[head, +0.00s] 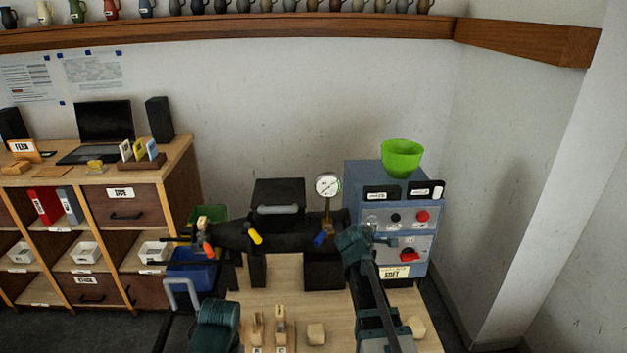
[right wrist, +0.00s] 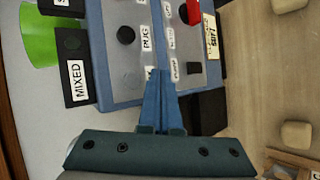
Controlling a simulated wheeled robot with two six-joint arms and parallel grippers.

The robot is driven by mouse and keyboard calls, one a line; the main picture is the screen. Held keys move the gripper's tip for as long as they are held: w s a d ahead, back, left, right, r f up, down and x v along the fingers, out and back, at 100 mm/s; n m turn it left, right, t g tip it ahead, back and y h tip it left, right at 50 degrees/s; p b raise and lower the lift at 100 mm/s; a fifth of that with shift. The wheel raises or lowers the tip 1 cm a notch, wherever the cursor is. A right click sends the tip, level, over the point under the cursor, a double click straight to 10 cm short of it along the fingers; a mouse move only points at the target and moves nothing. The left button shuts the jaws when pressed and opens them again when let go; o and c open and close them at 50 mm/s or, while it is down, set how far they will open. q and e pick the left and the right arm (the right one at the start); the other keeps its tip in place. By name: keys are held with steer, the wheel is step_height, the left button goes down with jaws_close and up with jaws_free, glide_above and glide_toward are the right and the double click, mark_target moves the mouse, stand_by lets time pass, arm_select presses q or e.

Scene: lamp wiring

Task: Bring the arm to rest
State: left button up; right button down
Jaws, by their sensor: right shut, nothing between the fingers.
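My right gripper (head: 384,240) is in front of the blue control box (head: 355,190), near its panel. In the right wrist view its blue fingers (right wrist: 162,98) are together with nothing between them. Their tips overlap the panel near the PLUG label (right wrist: 147,38); whether they touch it I cannot tell. A teal part of my left arm (head: 215,325) is low at the left; its fingers do not show clearly.
A green bowl (head: 402,157) stands on the control box. A dark machine (head: 275,235) with a round gauge (head: 328,186) is at the back of the wooden table (head: 290,298). Pale blocks (head: 316,333) lie near the front. A shelf unit (head: 180,175) is left.

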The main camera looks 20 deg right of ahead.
steer(key=s+a+f+m+g+y, duration=0.1)
steer(key=s+a+f+y, duration=0.2)
steer(key=a, duration=0.4)
steer(key=s+a+f+m+g, duration=0.1)
steer(key=s+a+f+m, duration=0.1)
steer(key=s+a, duration=0.35)
steer(key=s+a+f+m+g+y, duration=0.1)
steer(key=s+a+f+g+y, duration=0.15)
steer(key=a, duration=0.65)
steer(key=s+a+f+m+g+y, duration=0.1)
steer(key=s+a+f+m+g, duration=0.1)
steer(key=s+a, duration=1.2)
steer(key=shift+s+f+g+y, duration=0.35)
steer(key=shift+s+g, duration=0.15)
steer(key=shift+g, duration=0.15)
